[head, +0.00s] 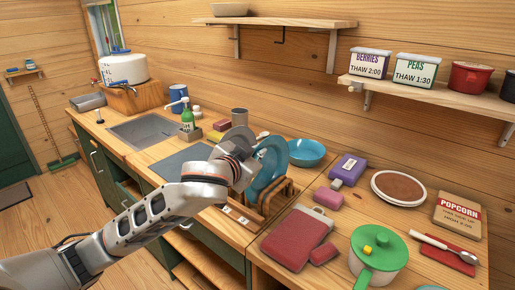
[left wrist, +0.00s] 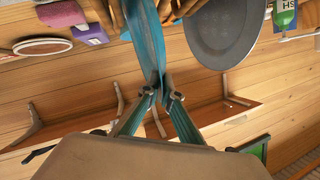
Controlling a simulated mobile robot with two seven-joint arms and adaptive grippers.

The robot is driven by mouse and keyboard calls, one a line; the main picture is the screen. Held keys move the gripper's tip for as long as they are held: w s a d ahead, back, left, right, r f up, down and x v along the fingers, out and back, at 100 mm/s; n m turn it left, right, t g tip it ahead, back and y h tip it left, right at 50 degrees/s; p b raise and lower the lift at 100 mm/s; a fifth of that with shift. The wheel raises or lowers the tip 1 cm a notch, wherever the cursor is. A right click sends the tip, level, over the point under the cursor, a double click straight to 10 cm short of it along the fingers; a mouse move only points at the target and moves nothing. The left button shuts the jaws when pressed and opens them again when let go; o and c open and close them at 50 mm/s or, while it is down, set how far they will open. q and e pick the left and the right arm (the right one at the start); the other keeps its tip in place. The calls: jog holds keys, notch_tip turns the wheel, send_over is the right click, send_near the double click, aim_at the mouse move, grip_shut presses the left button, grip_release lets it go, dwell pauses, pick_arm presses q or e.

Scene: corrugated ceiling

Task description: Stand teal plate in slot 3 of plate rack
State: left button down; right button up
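The teal plate (head: 269,164) is upright at the wooden plate rack (head: 284,196), its lower part among the rack's bars. I cannot tell which slot it lines up with or whether it rests on the rack. My left gripper (left wrist: 161,84) is shut on the plate's edge, and the plate (left wrist: 147,38) shows nearly edge-on in the left wrist view. In the head view my left wrist hides part of the rack and the plate's near side. A grey plate (left wrist: 221,32) stands beside the teal plate, partly hidden behind my wrist in the head view. My right gripper is not in view.
A blue bowl (head: 307,153) sits behind the rack. A red cutting board (head: 297,239), pink block (head: 328,198) and green-lidded pot (head: 379,255) are to its right. The sink (head: 150,131) and soap bottle (head: 187,118) are left. A wall shelf (head: 420,97) hangs above right.

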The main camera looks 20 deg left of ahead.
pick_arm(q)
jog(key=shift+f, duration=0.1)
dwell(0.3)
jog(key=c, duration=2.2)
grip_release()
jog(key=shift+s+f, duration=0.1)
jog(key=v, duration=0.7)
jog(key=shift+s, duration=0.2)
